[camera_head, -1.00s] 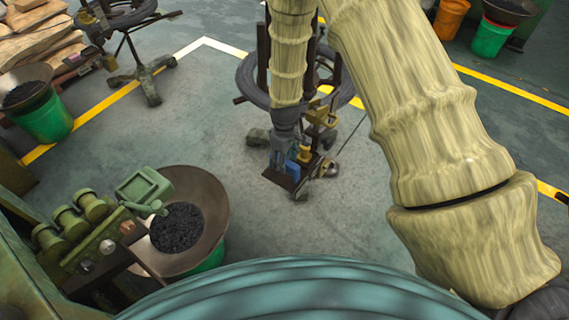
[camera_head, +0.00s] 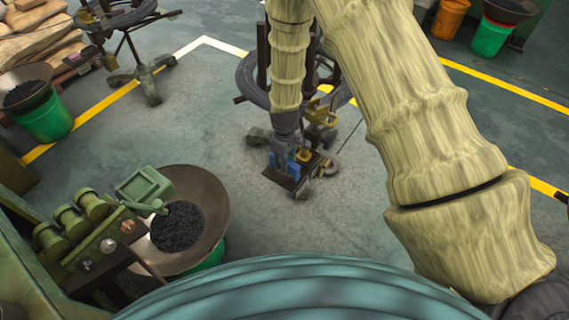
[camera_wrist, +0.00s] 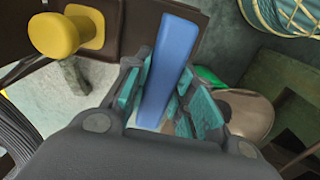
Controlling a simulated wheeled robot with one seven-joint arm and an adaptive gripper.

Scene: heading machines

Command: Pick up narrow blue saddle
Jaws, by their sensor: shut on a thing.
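The narrow blue saddle is a plain blue bar (camera_wrist: 168,65) in the middle of the wrist view. It lies lengthwise between the teal fingers of my gripper (camera_wrist: 165,98), which are shut on it. Its far end overlaps the brown tray (camera_wrist: 122,27); I cannot tell whether it touches it. In the head view my gripper (camera_head: 285,150) is low at the small dark tray (camera_head: 279,178), with blue showing at its fingers. The exact hold is too small to tell there.
A yellow knob (camera_wrist: 55,35) stands on the tray, left of my gripper in the wrist view. The wire stand (camera_head: 250,85) is close behind my arm. A bowl of dark pieces (camera_head: 215,195) and a green machine (camera_head: 90,235) are at lower left. Grey floor is open between.

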